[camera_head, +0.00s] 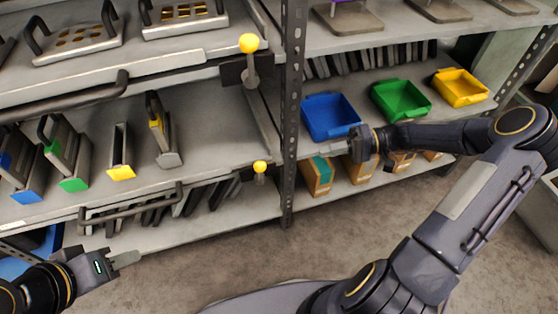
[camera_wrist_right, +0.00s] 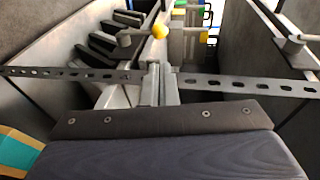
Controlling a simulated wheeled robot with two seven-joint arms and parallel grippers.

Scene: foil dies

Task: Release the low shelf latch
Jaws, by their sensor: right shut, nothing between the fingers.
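The low shelf latch (camera_head: 259,168) is a small lever with a yellow ball knob, on the lower shelf's right front end beside the perforated post. In the right wrist view a yellow knob (camera_wrist_right: 159,31) on a grey lever shows beyond the fingertips; it appears to be this latch. My right gripper (camera_head: 338,148) is shut and empty, right of the post and apart from the latch, in front of the blue bin. Its fingers (camera_wrist_right: 158,82) point toward the post in the wrist view. My left gripper (camera_head: 126,258) looks shut and empty, low at the left, below the shelf handle.
A larger yellow-knobbed latch (camera_head: 249,44) sits above. The perforated post (camera_head: 290,110) stands between the latch and my right gripper. Blue (camera_head: 329,116), green (camera_head: 401,99) and yellow (camera_head: 461,87) bins fill the right shelf. A bar handle (camera_head: 130,210) fronts the lower left shelf. Open floor lies in front.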

